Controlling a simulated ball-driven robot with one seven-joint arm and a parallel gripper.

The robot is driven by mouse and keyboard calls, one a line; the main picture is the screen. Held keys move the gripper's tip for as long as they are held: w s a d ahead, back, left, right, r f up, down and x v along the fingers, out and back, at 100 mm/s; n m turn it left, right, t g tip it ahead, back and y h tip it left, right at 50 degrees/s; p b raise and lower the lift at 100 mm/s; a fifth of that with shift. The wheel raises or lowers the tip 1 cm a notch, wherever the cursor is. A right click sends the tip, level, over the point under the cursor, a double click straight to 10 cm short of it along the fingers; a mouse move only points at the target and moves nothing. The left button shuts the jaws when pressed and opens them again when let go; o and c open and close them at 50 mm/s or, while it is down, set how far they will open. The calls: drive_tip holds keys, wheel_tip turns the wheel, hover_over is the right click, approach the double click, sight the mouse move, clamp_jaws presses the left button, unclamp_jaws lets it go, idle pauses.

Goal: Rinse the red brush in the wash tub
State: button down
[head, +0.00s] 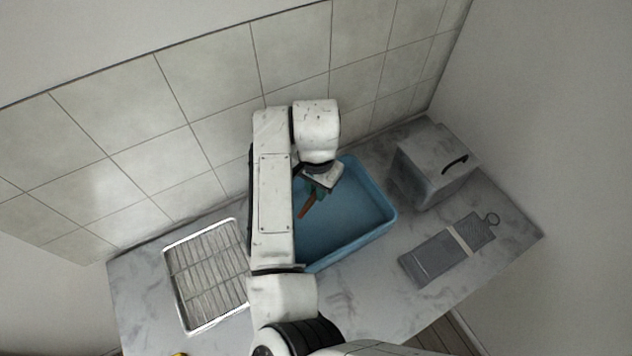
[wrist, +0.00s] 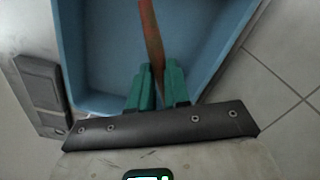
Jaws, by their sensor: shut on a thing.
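The blue wash tub (head: 350,218) stands on the counter, partly hidden behind my arm; its inside also fills much of the wrist view (wrist: 105,50). My gripper (head: 313,190) is over the tub. In the wrist view its green fingers (wrist: 157,85) are shut on the red brush (wrist: 151,35). The brush is a slim reddish-brown piece that sticks out beyond the fingertips, over the inside of the tub. In the head view the brush (head: 307,207) slants down and left from the fingers. I cannot tell whether its tip touches the tub floor or any water.
A metal wire rack tray (head: 208,273) lies left of my arm. A grey box with a dark handle (head: 430,165) stands right of the tub. A flat grey item with a pale band and a ring (head: 448,250) lies in front of the box. The tiled wall (head: 205,110) is behind.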

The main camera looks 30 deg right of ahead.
drive_tip(key=shift+s+f+b, duration=0.1)
drive_tip(key=shift+f+b, duration=3.55)
drive_tip(key=shift+f, duration=0.8)
drive_tip(key=shift+r, duration=0.1)
wheel_tip(320, 180, up, 8)
drive_tip(key=p, duration=0.7)
drive_tip(key=shift+r, duration=0.1)
drive_tip(key=shift+r+p, duration=0.7)
drive_tip(key=shift+r, duration=0.3)
idle(0.5)
drive_tip(key=shift+r, duration=2)
